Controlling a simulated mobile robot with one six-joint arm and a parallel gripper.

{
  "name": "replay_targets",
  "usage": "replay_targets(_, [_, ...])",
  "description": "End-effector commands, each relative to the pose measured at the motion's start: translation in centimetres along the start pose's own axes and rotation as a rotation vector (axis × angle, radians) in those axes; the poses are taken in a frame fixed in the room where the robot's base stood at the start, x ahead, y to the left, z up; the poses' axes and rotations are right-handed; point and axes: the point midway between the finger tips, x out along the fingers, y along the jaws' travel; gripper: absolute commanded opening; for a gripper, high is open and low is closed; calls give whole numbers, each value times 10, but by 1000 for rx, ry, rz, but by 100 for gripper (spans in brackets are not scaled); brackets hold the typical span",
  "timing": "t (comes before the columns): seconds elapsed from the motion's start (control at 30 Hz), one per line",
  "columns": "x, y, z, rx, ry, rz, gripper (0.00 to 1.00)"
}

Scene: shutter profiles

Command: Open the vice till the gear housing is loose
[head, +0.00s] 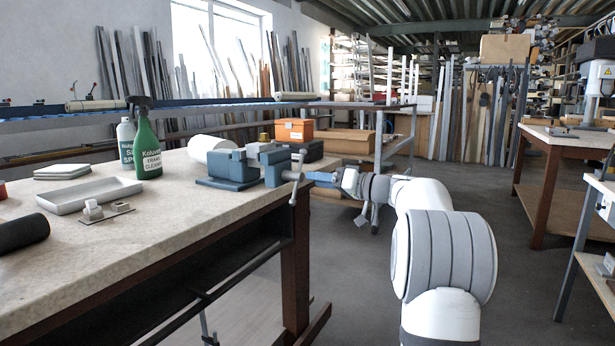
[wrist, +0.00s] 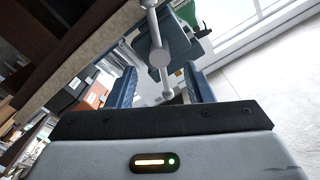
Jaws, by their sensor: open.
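The blue-grey vice (head: 232,167) stands at the bench's right end. Its pale handle bar (head: 297,180) hangs close to upright at the vice's right end. A small brass-coloured piece (head: 264,139) shows at the vice jaws; it may be the gear housing, and I cannot tell how tightly it is held. My gripper (head: 309,177) reaches in from the right, at the handle. In the wrist view my gripper (wrist: 160,70) is open, with its blue fingers apart on either side of the handle bar (wrist: 155,35) and its round hub. Contact with the bar is not visible.
The bench (head: 150,205) also holds a green spray bottle (head: 146,145), a white bottle (head: 126,143), a grey tray (head: 90,194) and a white roll (head: 208,147). An orange box (head: 294,130) is behind the vice. The floor right of the bench is open.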

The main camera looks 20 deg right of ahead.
Motion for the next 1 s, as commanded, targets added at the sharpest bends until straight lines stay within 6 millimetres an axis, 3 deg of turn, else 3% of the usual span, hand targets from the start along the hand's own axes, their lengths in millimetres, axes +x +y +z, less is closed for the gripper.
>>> replay_targets(0.13, [-10,0,0,1,0,0,47])
replay_targets(0.43, [-11,0,1,2,-2,0,47])
replay_targets(0.57, [-3,-11,19,39,-62,12,47])
replay_targets(0.67, [9,-32,63,122,-200,53,47])
replay_targets(0.77, [14,-65,132,227,-405,137,47])
replay_targets(0.8, [11,-80,163,266,-495,182,47])
replay_targets(0.87, [1,-101,210,309,-625,262,47])
replay_targets(1.0, [-46,-142,307,342,-888,478,47])
